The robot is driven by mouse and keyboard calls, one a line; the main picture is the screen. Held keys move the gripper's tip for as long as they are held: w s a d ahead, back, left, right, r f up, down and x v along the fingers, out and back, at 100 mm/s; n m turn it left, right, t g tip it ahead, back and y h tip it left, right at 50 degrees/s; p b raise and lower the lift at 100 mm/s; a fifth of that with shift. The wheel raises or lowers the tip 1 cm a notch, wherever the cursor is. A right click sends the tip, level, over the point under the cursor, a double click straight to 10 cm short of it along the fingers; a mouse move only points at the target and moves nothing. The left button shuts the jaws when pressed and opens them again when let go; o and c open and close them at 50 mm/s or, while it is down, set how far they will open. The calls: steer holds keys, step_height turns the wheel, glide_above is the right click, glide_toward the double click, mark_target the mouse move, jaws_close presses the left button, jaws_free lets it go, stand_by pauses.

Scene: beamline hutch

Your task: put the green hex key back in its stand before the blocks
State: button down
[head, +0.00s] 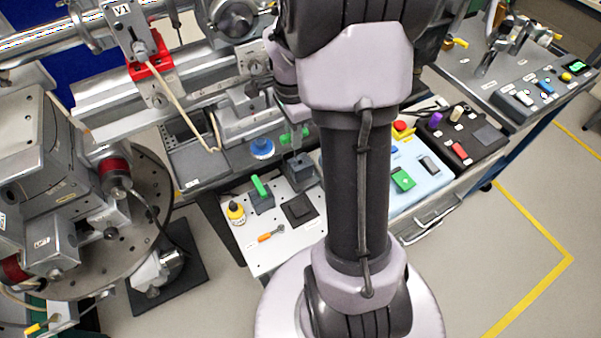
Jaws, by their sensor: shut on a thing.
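My gripper (291,118) points down beside my arm column and is mostly hidden by my own wrist. It is shut on the green hex key (294,136), whose green crosswise handle shows just below it. A small dark block (301,168), perhaps the stand, is directly below the key on the white board. I cannot tell whether the key's shaft is inside it or above it. To the left, a dark grey block (262,203) carries another green bar.
The white board (268,256) also holds a yellow bottle (236,212), a black square pad (299,209) and an orange-handled tool (271,233). A blue knob (262,148) and metal rail stand behind. A light-blue tray (424,176) lies right of my arm.

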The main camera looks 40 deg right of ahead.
steer(key=shift+w+d+r+n, duration=0.1)
steer(key=shift+d+r+n, duration=0.1)
steer(key=shift+d, duration=0.3)
steer(key=shift+w+d+r+n, duration=0.1)
steer(key=shift+d+r, duration=0.05)
steer(key=shift+d, duration=0.35)
step_height(320, 180, down, 10)
steer(key=b, duration=0.5)
steer(key=shift+d, duration=0.3)
steer(key=c, duration=1.4)
jaws_free()
steer(key=shift+o, duration=0.2)
